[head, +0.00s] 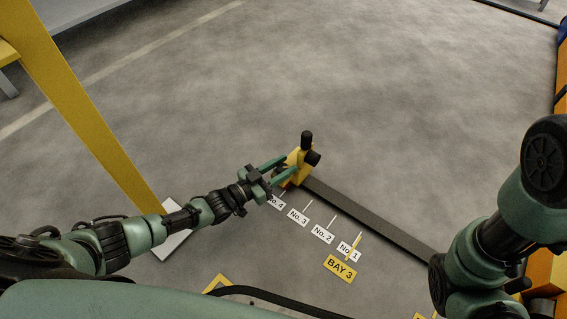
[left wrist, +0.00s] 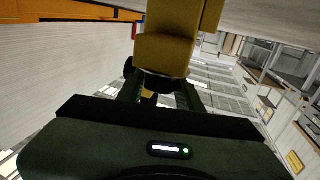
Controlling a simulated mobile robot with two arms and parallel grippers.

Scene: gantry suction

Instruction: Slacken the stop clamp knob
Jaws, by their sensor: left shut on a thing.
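The stop (head: 299,164) is a yellow block at the far end of a dark rail (head: 370,219) on the floor. One black knob (head: 307,137) stands on its top and another black round part (head: 313,157) sticks out at its right. My left gripper (head: 284,168) reaches it from the left, its green fingers at the block's near side. It is shut on the stop clamp knob, which the fingers mostly hide. In the left wrist view the yellow block (left wrist: 165,52) fills the space just beyond the fingers (left wrist: 160,92). My right gripper is not in view.
Floor labels No. 4, No. 3 (head: 298,217), No. 2 (head: 322,234) and No. 1 (head: 346,252) line the rail, with a yellow BAY 3 sign (head: 341,268). A yellow post (head: 85,110) on a pale base stands at left. The floor beyond the stop is clear.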

